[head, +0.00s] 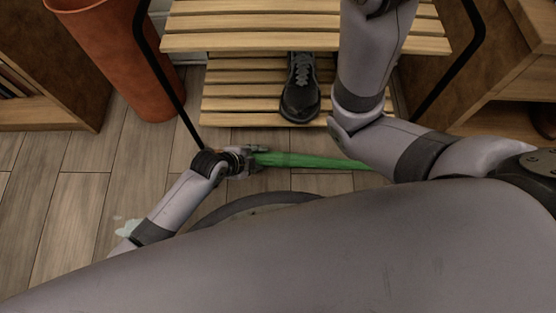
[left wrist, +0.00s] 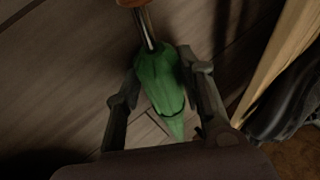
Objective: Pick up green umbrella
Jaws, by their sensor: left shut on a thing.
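The green umbrella (head: 305,160) lies low at the floor, in front of the shoe rack, stretching left to right in the head view. My arm hides its right end. My left gripper (head: 246,160) is at its left end. In the left wrist view the folded green cloth (left wrist: 160,82) sits between the two fingers of my left gripper (left wrist: 162,66), which is shut on it. A metal shaft (left wrist: 149,32) and a brownish handle end (left wrist: 134,2) show at the top of that view. My right gripper is out of view.
A slatted wooden rack (head: 250,105) with a black frame stands just behind, holding a dark shoe (head: 300,90). An orange cylinder (head: 115,55) stands at upper left beside a wooden cabinet (head: 60,115). Another wooden cabinet (head: 500,65) is at right. Floor at left is mostly clear.

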